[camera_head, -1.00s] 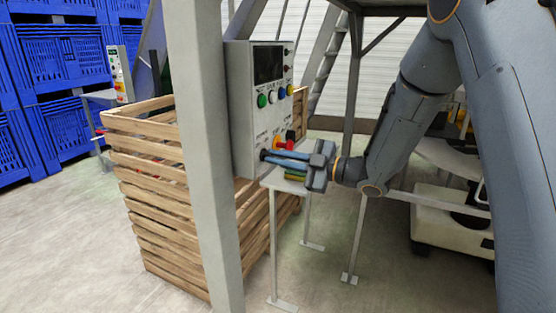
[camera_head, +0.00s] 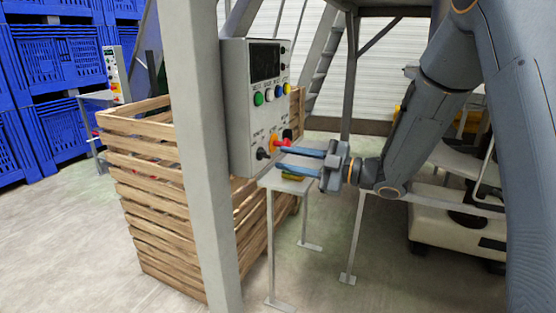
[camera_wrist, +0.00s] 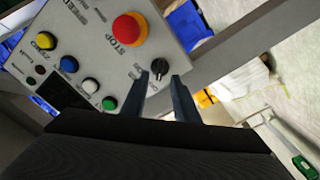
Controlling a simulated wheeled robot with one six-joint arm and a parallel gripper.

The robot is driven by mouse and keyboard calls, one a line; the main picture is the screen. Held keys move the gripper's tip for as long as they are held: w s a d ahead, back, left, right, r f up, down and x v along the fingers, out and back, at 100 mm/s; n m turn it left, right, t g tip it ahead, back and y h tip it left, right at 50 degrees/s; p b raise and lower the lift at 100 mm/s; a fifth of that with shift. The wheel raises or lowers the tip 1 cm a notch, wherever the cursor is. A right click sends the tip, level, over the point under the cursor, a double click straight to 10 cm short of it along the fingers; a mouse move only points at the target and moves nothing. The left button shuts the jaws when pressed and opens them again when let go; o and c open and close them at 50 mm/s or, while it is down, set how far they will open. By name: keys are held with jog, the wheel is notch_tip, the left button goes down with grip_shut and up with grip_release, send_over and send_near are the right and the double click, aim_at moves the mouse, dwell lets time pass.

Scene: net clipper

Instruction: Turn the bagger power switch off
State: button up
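The grey control box (camera_head: 240,120) stands beside the post in the head view. Low on its face is a black rotary switch (camera_head: 262,153); it also shows in the wrist view (camera_wrist: 159,68), its setting too small to read surely. A red stop button on a yellow base (camera_head: 277,143) sits next to it; it is large in the wrist view (camera_wrist: 128,29). My gripper (camera_head: 278,157) is open and empty, its two blue fingers pointing at the box. In the wrist view the fingertips (camera_wrist: 160,80) straddle the switch's line of sight; in the head view they are a little short of it.
Green, white, blue and yellow buttons (camera_head: 270,94) sit above, under a dark screen (camera_head: 265,62). A small metal stand (camera_head: 285,184) is under my gripper. A slatted wooden crate (camera_head: 150,190) and a grey post (camera_head: 205,170) stand to the left.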

jog(key=shift+v, duration=1.8)
